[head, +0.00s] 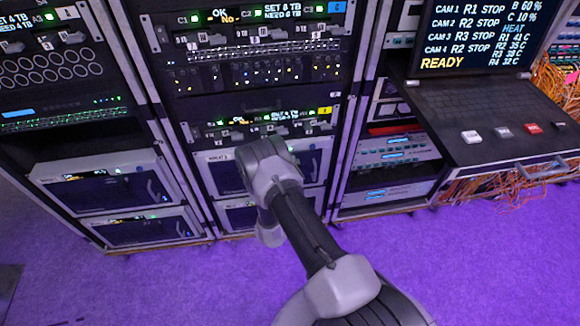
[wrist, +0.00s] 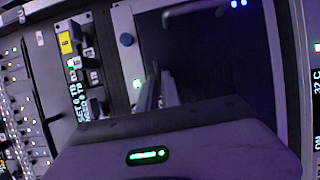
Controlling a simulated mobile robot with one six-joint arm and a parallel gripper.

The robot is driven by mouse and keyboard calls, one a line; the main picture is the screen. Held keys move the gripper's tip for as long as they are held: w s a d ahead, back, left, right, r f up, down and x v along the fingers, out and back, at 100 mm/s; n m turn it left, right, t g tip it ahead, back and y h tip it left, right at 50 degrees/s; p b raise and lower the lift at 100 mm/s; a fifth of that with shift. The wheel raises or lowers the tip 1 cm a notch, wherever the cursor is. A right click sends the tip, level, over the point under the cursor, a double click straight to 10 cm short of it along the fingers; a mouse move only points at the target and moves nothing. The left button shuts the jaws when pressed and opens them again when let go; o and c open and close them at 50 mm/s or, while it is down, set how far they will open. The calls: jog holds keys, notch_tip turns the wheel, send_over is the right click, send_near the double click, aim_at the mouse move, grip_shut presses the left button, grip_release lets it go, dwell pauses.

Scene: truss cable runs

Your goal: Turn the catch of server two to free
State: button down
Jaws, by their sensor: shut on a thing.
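The server (head: 224,178) behind my gripper is a pale-framed unit with a dark front, low in the middle rack. Its small label is too blurred to read surely. My arm's end (head: 262,160) covers much of this front in the head view. In the wrist view, my gripper (wrist: 158,92) reaches the dark front panel (wrist: 205,60) with its fingers close together, shut on a narrow part that looks like the catch. The fingers mostly hide that part, so its angle cannot be told.
Above is a drive row with a yellow tag (head: 324,111). A similar server (head: 100,185) stands in the left rack. At right, a console drawer (head: 480,120) juts out with loose orange cables (head: 500,190) below. The purple floor in front is clear.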

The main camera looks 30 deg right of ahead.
jog(key=shift+w+r, duration=0.15)
jog(key=c, duration=1.6)
grip_release()
jog(key=shift+o, duration=0.2)
jog(key=p+v, duration=0.6)
jog(key=v, duration=1.1)
jog(key=shift+s, duration=0.3)
jog(key=shift+w+a, duration=0.1)
